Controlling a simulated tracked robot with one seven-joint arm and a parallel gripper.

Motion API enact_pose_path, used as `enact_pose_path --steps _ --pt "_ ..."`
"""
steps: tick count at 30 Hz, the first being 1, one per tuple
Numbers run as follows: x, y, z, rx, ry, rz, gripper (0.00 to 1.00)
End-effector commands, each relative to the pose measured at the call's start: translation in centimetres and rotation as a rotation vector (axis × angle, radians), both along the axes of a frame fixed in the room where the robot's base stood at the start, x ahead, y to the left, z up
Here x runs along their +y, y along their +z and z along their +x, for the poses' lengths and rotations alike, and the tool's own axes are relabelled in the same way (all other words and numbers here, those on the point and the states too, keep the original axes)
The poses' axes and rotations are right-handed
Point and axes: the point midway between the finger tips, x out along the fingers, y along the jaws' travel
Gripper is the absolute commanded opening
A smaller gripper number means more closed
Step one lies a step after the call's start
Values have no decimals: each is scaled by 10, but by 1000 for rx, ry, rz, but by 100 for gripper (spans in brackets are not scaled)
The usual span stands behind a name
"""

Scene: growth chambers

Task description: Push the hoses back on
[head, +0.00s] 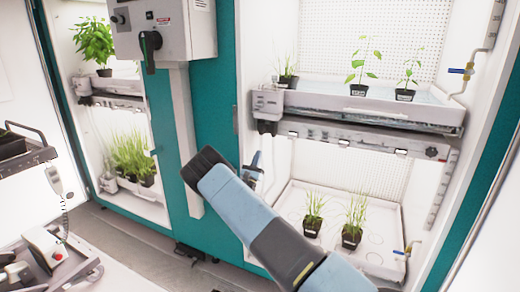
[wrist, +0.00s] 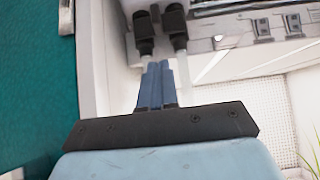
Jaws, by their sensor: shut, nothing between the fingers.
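Two black fittings, the left one (wrist: 143,33) and the right one (wrist: 175,27), show side by side at the top of the wrist view. A pale, see-through hose (wrist: 184,68) runs down below the right fitting. Any hose below the left fitting is mostly hidden by my fingers. My gripper (wrist: 158,66) is shut and empty, its blue fingertips just below the two fittings in the picture. I cannot tell whether they touch anything. In the head view, my gripper (head: 254,162) is partly hidden behind my arm, at the left edge of the right chamber's opening.
The right chamber has an upper tray (head: 360,108) and a lower tray (head: 375,215), both with potted plants. A valve with a blue handle (head: 457,70) is on the right wall. A teal door post (head: 215,130) stands left of my gripper. A cart (head: 45,265) is at lower left.

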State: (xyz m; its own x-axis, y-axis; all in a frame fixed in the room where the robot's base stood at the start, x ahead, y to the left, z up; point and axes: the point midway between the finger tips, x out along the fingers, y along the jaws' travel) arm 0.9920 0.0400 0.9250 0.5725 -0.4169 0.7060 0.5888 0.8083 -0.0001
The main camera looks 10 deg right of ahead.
Motion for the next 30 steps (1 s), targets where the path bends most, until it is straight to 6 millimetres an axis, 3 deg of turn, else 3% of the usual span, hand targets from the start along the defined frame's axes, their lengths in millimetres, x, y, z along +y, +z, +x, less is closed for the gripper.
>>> enact_pose_path --steps 6,12,25,30 --pt "16 -30 -23 3 -1 -2 0" --pt "25 -45 -35 2 -1 -1 0" --pt "27 -49 -39 2 -1 -1 0" --pt "16 -38 -41 -7 -31 32 0"
